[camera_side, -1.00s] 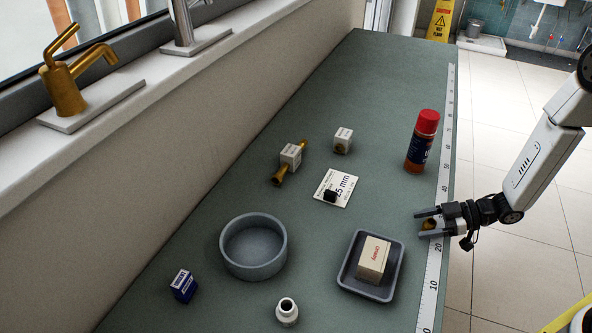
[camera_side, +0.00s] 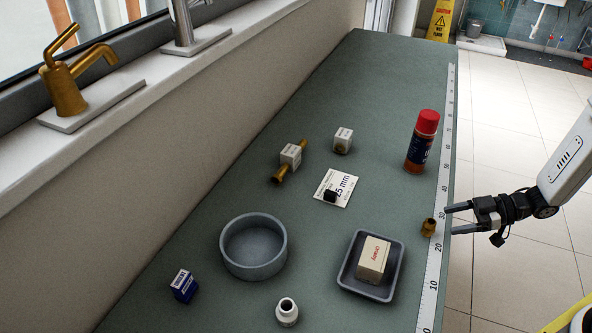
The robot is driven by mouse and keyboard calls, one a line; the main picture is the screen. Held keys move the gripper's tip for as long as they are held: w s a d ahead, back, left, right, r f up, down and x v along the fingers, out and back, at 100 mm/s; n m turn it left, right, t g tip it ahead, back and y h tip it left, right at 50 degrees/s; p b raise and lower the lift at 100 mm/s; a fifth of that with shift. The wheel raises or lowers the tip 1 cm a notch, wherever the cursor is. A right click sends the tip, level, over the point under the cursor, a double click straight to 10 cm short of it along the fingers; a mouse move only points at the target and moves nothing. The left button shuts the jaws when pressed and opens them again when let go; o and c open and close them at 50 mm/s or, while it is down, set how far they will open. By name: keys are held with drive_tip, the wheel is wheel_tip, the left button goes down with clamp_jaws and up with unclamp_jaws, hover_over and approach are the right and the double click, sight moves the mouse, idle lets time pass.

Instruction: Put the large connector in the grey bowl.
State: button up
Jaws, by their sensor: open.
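The round grey bowl (camera_side: 226,252) stands on the green bench, left of centre, and looks empty. A short brass fitting (camera_side: 428,228) sits at the bench's right side by the ruler strip. A longer brass fitting (camera_side: 279,175) lies further back against a labelled white block (camera_side: 291,154). A white fitting (camera_side: 287,312) stands at the front. I cannot tell from the picture which one is the large connector. My gripper (camera_side: 452,219) is open and empty, just right of the short brass fitting, with its fingers pointing left towards it.
A grey rectangular tray (camera_side: 345,277) holds a cream box (camera_side: 373,258). A red-capped bottle (camera_side: 421,142) stands near the right edge. A white card (camera_side: 345,184), a second white block (camera_side: 343,140) and a blue box (camera_side: 184,286) are also on the bench. The far bench is clear.

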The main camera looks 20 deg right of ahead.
drive_tip(key=shift+w, duration=0.15)
drive_tip(key=shift+w+d+r+t+h, duration=0.15)
drive_tip(key=shift+w+t+h, duration=0.15)
drive_tip(key=shift+w+h, duration=0.4)
drive_tip(key=w+m+h, duration=0.1)
drive_tip(key=w+d+r+h, duration=0.1)
drive_tip(key=h, duration=0.1)
drive_tip(key=w+r+m+t+h, duration=0.1)
drive_tip(key=w, duration=0.1)
drive_tip(key=shift+d+m+h, duration=0.2)
drive_tip(key=shift+m+h, duration=0.1)
drive_tip(key=shift+h, duration=0.1)
drive_tip(key=s+a+r+m+g+h, duration=0.5)
drive_tip(key=s+r+m, duration=0.4)
drive_tip(key=s+m, duration=0.1)
drive_tip(key=shift+s+a+h, duration=0.4)
drive_tip(key=shift+s, duration=0.15)
drive_tip(key=shift+o, duration=0.9)
drive_tip(key=shift+f, duration=0.1)
drive_tip(key=shift+w, duration=0.1)
